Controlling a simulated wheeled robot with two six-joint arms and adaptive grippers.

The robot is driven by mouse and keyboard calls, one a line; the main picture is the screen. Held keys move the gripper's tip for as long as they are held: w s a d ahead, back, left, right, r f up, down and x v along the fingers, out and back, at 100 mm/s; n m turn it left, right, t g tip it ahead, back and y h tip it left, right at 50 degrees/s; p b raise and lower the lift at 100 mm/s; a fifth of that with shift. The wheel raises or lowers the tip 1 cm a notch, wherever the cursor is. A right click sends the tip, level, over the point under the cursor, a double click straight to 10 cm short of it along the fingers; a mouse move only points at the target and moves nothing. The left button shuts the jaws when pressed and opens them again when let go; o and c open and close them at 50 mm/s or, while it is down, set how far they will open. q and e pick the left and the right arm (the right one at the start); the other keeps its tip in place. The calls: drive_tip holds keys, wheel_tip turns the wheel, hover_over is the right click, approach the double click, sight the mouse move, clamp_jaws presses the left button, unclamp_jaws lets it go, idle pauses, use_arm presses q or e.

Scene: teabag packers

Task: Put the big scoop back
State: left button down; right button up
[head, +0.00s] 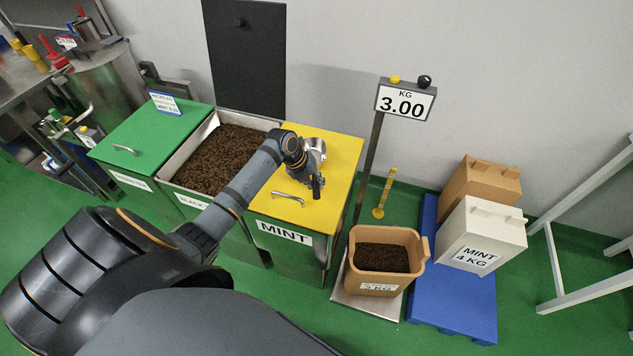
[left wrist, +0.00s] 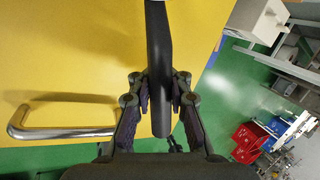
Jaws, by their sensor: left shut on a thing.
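My left gripper (head: 308,168) is over the yellow lid (head: 338,148) of the MINT bin. It is shut on the dark handle of the big scoop (left wrist: 158,50). In the left wrist view the handle runs between the two fingers (left wrist: 160,95), with the yellow lid behind it. In the head view a silvery metal part shows beside the gripper, and the black handle end points down toward the front. The scoop's bowl is mostly hidden. I cannot tell whether the scoop touches the lid. My right gripper is not in view.
The BLACK bin (head: 222,158) is open and full of dark tea, left of MINT. A green-lidded bin (head: 150,130) is further left. A tan tub (head: 408,240) of tea stands on the scale, whose display (head: 405,101) reads 3.00. Boxes stand on a blue pallet (head: 455,300).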

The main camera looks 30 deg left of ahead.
use_arm(q)
drive_tip(key=shift+f, duration=0.3)
drive_tip(key=c, duration=1.5)
unclamp_jaws()
drive_tip(key=shift+r, duration=0.25)
drive_tip(key=shift+s+a+r, duration=0.15)
drive_tip(key=shift+a+r, duration=0.05)
drive_tip(key=shift+r, duration=0.05)
drive_tip(key=b+v, duration=0.1)
drive_tip(key=v, duration=1)
drive_tip(key=shift+s+d+r+b, duration=0.1)
drive_tip(key=shift+r+b, duration=0.05)
drive_tip(key=shift+b, duration=0.2)
